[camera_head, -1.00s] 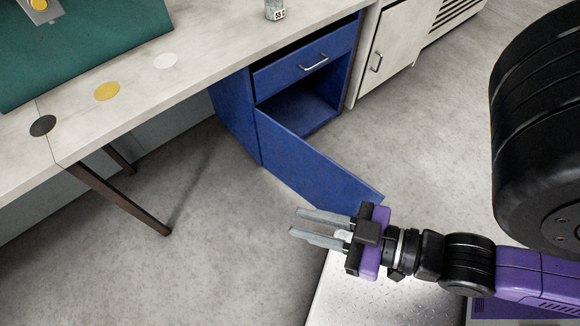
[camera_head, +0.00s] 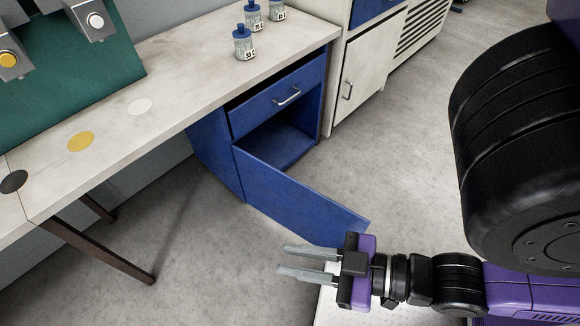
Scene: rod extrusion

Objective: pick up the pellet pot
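Several small grey pots with blue caps stand upright at the back of the pale countertop (camera_head: 185,100). The nearest pot (camera_head: 244,46) stands in front, with two more, a middle pot (camera_head: 253,18) and a right pot (camera_head: 277,10), behind it. They carry small labels that I cannot read, so I cannot tell which is the pellet pot. My gripper (camera_head: 281,258) is low in the picture, in front of the open blue cabinet door and far from the pots. Its two grey fingers are apart with nothing between them.
Black, yellow and white discs lie on the counter. A teal panel (camera_head: 75,75) with grey fixtures stands at left. Open floor (camera_head: 205,260) lies left of my gripper.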

